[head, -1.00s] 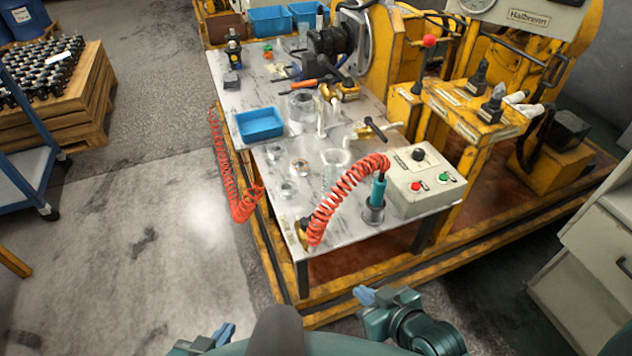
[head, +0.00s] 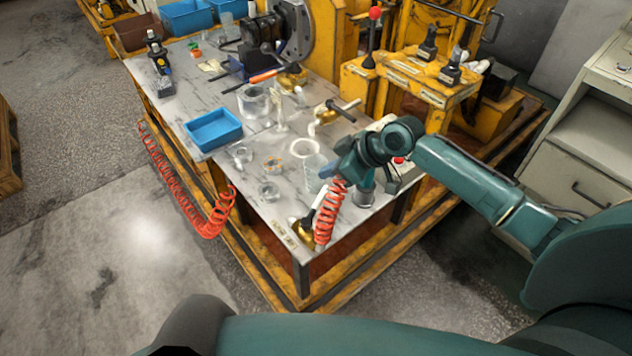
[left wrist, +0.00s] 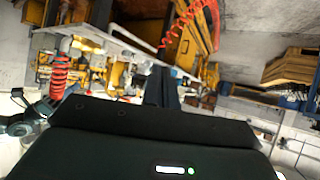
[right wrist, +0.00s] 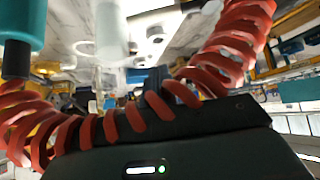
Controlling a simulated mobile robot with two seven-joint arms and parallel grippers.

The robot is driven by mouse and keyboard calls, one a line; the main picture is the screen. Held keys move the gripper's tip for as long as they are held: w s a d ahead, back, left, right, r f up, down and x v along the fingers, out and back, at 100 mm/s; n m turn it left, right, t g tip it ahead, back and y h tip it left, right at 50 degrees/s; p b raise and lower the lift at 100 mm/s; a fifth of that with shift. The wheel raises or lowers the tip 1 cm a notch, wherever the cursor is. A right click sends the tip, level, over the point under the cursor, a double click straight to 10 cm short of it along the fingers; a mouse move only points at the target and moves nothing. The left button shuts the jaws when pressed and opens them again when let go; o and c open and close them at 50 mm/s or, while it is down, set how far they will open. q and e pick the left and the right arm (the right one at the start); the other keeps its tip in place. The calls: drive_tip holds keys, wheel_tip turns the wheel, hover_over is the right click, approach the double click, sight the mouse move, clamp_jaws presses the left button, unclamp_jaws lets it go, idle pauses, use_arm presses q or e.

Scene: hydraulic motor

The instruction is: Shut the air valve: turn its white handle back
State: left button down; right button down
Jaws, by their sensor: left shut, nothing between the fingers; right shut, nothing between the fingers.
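The air valve is a small brass body (head: 303,231) at the front left corner of the metal table, at the foot of a red coiled hose. Its white handle (head: 317,199) rises beside the coil, partly hidden by it. My right gripper (head: 330,172) is shut and empty, just above the top of the coil and apart from the handle. In the right wrist view, the red coil (right wrist: 215,75) crosses close in front of my right gripper and hides most of its fingers. My left gripper (left wrist: 160,86) is shut and empty, out of the head view.
A grey control box (head: 408,172) is mostly hidden behind my right arm. Clear jars, small metal parts and a blue tray (head: 213,130) occupy the table (head: 240,172).

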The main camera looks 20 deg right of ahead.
sight(317, 206)
drive_tip(key=x, duration=1)
drive_tip(key=s+d+p, duration=0.1)
drive_tip(key=s+d, duration=0.2)
drive_tip(key=shift+f, duration=0.15)
use_arm(q)
drive_tip(key=shift+s+a+f, duration=0.1)
drive_tip(key=shift+s+a, duration=0.05)
drive_tip(key=shift+s, duration=0.1)
